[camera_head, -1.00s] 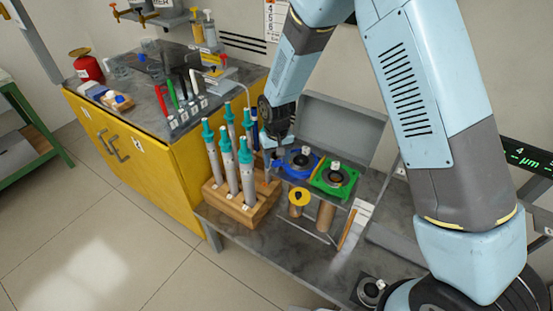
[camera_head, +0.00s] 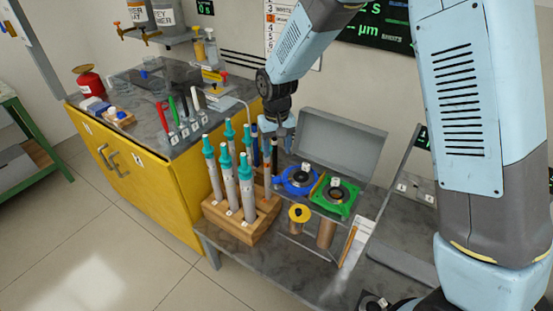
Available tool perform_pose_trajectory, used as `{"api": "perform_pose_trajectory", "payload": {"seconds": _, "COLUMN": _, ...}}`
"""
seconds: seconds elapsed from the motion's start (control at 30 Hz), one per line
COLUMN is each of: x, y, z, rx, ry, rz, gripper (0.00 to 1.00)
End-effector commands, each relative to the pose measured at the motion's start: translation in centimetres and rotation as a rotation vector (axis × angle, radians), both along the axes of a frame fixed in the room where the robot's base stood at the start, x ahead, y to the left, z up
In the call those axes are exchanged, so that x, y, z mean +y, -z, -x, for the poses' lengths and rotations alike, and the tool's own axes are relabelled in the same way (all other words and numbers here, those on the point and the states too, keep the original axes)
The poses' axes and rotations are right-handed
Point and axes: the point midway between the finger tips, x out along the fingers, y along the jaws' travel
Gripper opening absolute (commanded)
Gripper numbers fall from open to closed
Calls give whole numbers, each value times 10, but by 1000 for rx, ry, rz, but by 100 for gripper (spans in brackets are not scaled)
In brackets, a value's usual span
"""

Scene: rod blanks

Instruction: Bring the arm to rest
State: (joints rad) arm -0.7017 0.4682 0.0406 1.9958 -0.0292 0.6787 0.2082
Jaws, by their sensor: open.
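My gripper (camera_head: 278,134) hangs from my light blue arm, just above and behind the right end of a wooden rack (camera_head: 238,228). Its jaws are open, small and partly dark against the background, and I see nothing held in them. Several rods with teal tops (camera_head: 228,180) stand upright in the rack. A slimmer rod (camera_head: 267,183) stands at the rack's right side, below my gripper; I cannot tell whether the two touch.
A yellow cabinet (camera_head: 150,185) with bottles and coloured tools is at left. The wall stands close behind my arm.

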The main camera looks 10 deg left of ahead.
Motion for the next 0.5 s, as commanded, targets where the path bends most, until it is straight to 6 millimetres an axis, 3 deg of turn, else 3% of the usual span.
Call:
{"api": "perform_pose_trajectory", "payload": {"seconds": 0.2, "x": 0, "y": -16, "z": 0, "rx": -1, "ry": 0, "rz": -1, "gripper": 60}}
{"api": "perform_pose_trajectory", "payload": {"seconds": 0.5, "x": 0, "y": -17, "z": 0, "rx": 0, "ry": 0, "rz": 0, "gripper": 60}}
